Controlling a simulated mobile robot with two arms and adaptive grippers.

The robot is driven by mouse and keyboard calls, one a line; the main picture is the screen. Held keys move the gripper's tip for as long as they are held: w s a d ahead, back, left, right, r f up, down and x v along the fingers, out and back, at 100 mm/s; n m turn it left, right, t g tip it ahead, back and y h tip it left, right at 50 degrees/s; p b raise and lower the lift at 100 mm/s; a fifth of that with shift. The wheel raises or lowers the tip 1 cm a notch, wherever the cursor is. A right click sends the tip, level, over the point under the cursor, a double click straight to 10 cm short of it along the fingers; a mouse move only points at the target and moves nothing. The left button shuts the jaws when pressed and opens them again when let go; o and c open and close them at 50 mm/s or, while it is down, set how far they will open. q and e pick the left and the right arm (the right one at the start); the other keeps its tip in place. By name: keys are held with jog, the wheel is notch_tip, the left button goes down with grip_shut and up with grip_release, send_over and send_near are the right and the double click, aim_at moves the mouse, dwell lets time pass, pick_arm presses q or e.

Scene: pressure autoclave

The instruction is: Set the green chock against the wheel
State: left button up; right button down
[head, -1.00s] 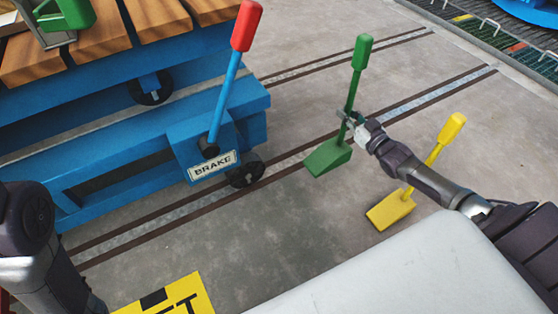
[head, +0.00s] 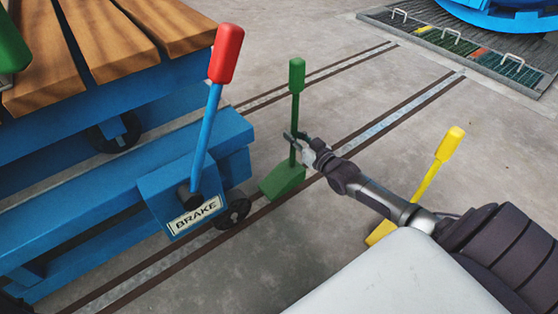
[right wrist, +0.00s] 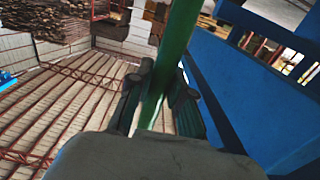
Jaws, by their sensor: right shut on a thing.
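The green chock (head: 283,180) is a wedge with a tall upright handle, over or on the near rail, right of the blue cart's front wheel (head: 233,213). A small gap shows between wedge and wheel. I cannot tell whether the wedge touches the floor. My right gripper (head: 297,141) is shut on the chock's handle, below its thick grip. In the right wrist view the green handle (right wrist: 178,45) stands between the fingers (right wrist: 157,100).
The blue cart (head: 120,185) with wooden planks fills the left. Its red-topped brake lever (head: 226,55) stands above the wheel. A yellow chock (head: 425,180) stands at right, partly behind my arm. A drain grate (head: 470,45) lies far right. Floor between is clear.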

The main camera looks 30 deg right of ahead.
jog(key=a+f+b, duration=0.1)
jog(key=f+b, duration=0.1)
jog(key=w+a+f+b, duration=0.1)
jog(key=f, duration=0.1)
jog(key=a+f+b, duration=0.2)
jog(key=shift+w+f+b, duration=0.2)
jog(key=shift+w+b, duration=0.1)
jog(key=shift+b, duration=0.05)
jog(key=shift+r, duration=0.15)
jog(key=c, duration=1.1)
grip_release()
jog(key=shift+s+f, duration=0.1)
jog(key=shift+f, duration=0.15)
